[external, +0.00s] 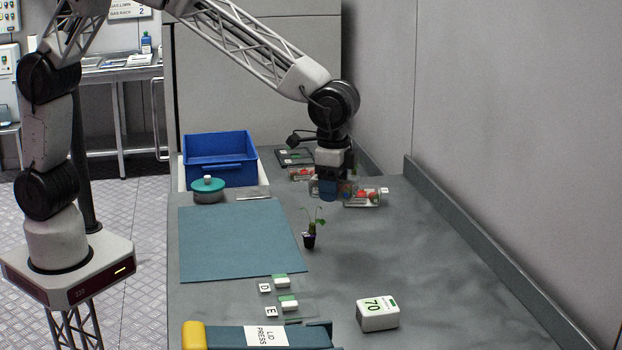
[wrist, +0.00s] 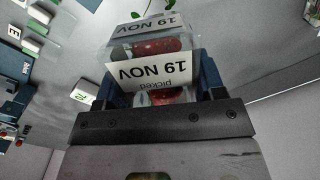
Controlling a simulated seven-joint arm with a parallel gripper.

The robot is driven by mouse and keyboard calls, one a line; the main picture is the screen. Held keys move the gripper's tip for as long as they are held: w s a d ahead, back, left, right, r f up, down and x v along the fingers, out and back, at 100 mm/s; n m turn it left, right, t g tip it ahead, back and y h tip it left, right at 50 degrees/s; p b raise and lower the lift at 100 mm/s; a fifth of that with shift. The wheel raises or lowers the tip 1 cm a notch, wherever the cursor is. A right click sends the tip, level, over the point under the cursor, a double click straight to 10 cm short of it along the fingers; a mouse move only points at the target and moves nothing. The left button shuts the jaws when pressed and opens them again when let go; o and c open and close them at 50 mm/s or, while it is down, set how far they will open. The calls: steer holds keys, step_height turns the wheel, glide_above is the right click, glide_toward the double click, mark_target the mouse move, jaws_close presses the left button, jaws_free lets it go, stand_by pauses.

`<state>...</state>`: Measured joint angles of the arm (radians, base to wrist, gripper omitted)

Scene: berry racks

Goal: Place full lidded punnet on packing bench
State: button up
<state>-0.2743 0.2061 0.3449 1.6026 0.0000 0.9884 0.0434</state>
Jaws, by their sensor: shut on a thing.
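In the wrist view my gripper (wrist: 158,88) is shut on a clear punnet (wrist: 113,48) with red strawberries and white labels reading "19 NOV" and "picked". In the external view my gripper (external: 328,190) points down, low over the far part of the grey bench (external: 400,245). Clear punnets with red berries show beside it, one at its right (external: 362,198) and one behind at its left (external: 300,174). The fingers partly hide this group, so I cannot tell which is the held one, or whether it touches the bench.
A seedling (external: 310,240) stands in front of my gripper. A teal mat (external: 240,240), blue crate (external: 220,175) and teal-lidded pot (external: 207,190) are at the left. The lid press (external: 265,336), cards D and E, and a "70" block (external: 377,314) are nearer. The right-middle bench is clear.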

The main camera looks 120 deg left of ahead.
steer(key=w+d+r+m, duration=0.1)
steer(key=w+d+r, duration=0.1)
steer(key=d, duration=0.9)
steer(key=w+d+r+m, duration=0.1)
steer(key=w+d+r, duration=0.2)
steer(key=d, duration=0.8)
steer(key=shift+d+m, duration=0.3)
steer(key=shift+d, duration=0.05)
steer(key=shift+s+a, duration=0.1)
steer(key=n, duration=0.5)
glide_above(231, 217)
step_height(231, 217, down, 10)
steer(key=shift+f, duration=3.35)
